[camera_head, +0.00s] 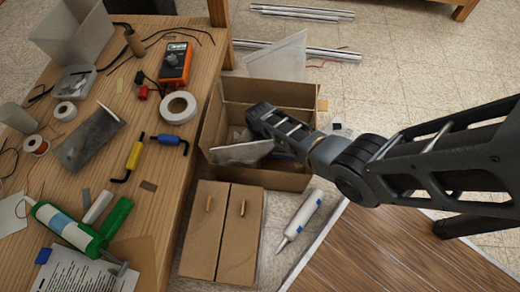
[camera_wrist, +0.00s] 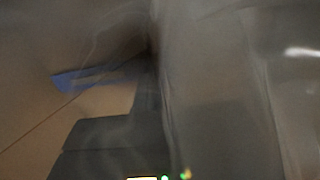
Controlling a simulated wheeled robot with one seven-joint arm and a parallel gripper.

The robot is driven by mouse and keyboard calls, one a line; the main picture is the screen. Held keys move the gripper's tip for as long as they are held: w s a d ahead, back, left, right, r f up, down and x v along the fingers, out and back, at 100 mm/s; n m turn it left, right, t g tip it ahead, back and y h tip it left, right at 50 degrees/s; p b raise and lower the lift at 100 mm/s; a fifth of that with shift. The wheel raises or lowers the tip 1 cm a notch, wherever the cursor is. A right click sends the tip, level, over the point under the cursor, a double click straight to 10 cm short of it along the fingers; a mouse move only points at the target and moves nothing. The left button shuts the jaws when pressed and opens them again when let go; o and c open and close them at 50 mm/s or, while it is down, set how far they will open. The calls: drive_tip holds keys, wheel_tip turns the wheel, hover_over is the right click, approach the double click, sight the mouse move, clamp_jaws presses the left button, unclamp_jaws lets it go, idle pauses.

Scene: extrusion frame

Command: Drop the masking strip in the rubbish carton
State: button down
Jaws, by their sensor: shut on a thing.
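My gripper (camera_head: 262,118) is over and partly inside the open rubbish carton (camera_head: 215,122), a brown cardboard box on the floor beside the workbench. Its fingertips are hidden in the head view by my own wrist. In the wrist view a blue strip (camera_wrist: 80,80), which looks like the masking strip, runs from the left to the dark edge at the middle. My gripper is shut on it as far as I can tell; the contact itself is blurred. Brown carton walls lie behind it. The strip is not clear in the head view.
Crumpled translucent sheeting (camera_head: 242,152) lies in the carton, and a clear sheet (camera_head: 283,58) leans up at its back. A closed carton (camera_head: 222,235) and a white tube (camera_head: 300,215) lie in front. The cluttered workbench (camera_head: 165,205) borders the left.

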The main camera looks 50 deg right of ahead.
drive_tip(key=shift+f, duration=0.1)
drive_tip(key=shift+f, duration=0.15)
drive_tip(key=shift+f, duration=0.35)
drive_tip(key=shift+f+b, duration=0.15)
drive_tip(key=shift+b, duration=0.15)
drive_tip(key=c, duration=1.3)
unclamp_jaws()
wheel_tip(320, 180, up, 13)
drive_tip(key=p, duration=0.8)
